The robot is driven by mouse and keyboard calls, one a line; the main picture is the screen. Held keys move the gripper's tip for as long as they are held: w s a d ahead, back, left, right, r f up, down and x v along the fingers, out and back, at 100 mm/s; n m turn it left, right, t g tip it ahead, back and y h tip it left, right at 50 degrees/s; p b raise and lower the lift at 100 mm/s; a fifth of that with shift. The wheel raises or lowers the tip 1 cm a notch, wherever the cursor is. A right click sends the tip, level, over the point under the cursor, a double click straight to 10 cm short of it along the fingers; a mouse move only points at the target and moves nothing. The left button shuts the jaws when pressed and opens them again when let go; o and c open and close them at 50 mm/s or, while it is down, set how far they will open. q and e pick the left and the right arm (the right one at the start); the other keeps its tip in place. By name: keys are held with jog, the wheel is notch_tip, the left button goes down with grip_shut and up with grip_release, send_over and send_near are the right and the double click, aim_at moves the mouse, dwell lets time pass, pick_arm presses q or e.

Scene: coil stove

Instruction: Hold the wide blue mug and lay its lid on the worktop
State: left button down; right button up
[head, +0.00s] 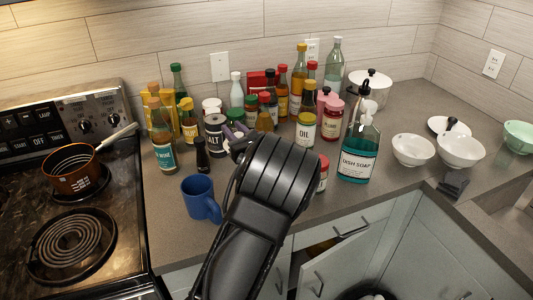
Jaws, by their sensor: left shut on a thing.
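The wide blue mug (198,199) stands upright on the worktop (179,250) near its front edge, right of the stove, with its handle toward the lower right. Its top looks open and I see no lid on it. My left gripper (236,142) is to the right of and beyond the mug, apart from it, with my black arm rising from the bottom. It is shut on a small purplish thing (231,130), mostly hidden by the gripper and unclear; I cannot tell if it is the lid. My right gripper is not in view.
Bottles and jars crowd the back, with a small black bottle (202,154) behind the mug. The dish soap (358,155) stands right of my arm; white bowls (412,149) are farther right. A pan (74,168) sits on the stove.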

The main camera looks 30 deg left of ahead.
pick_arm(q)
jog(key=shift+a+f, duration=0.1)
jog(key=shift+f, duration=0.2)
notch_tip(320, 180, down, 6)
jog(key=shift+r+p, duration=0.15)
jog(key=shift+p, duration=0.2)
notch_tip(320, 180, down, 4)
jog(key=shift+r, duration=0.25)
jog(key=shift+f, duration=0.15)
jog(key=shift+f, duration=0.6)
jog(key=c, duration=1.1)
grip_release()
